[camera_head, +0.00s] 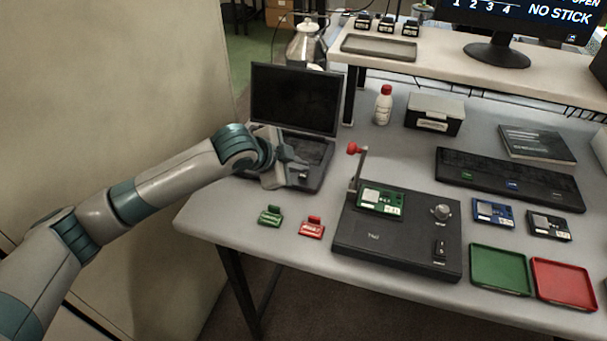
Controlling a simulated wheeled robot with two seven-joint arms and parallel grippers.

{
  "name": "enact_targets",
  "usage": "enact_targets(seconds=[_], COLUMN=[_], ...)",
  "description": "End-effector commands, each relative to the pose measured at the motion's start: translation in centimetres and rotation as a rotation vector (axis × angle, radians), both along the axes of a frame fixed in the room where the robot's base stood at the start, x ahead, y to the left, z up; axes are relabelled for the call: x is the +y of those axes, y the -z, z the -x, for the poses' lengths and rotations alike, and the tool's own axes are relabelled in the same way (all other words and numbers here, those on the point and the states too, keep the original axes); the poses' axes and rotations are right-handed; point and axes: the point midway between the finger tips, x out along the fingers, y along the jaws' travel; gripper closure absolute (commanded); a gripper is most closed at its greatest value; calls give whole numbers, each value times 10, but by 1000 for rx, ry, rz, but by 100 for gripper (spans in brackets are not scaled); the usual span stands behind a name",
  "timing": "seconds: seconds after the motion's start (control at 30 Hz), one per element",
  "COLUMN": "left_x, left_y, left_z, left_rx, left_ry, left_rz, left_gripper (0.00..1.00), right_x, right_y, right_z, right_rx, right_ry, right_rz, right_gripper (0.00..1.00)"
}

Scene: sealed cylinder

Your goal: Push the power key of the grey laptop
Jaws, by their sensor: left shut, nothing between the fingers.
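The grey laptop (295,97) stands open at the back left of the table, its screen dark. My left gripper (302,172) is over the laptop's keyboard deck, with its fingers shut and empty. The gripper and wrist cover much of the left part of the deck. The power key cannot be made out at this size, and I cannot tell whether the fingertips touch the deck. My right gripper is not in view.
A black test box (385,265) with a red-knobbed lever stands right of the laptop. A white bottle (383,105) stands behind. Green (500,268) and red (563,284) trays lie at front right.

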Motion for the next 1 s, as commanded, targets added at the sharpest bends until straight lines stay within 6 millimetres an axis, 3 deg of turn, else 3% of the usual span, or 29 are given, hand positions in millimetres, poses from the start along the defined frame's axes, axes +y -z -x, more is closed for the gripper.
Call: enact_targets(seconds=[1.0], left_x=[0], left_y=[8], left_z=[0], left_rx=[0], left_ry=[0], left_rz=[0], left_gripper=[100], right_x=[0], right_y=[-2], right_z=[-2], right_rx=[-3], right_ry=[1], right_rz=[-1], right_gripper=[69])
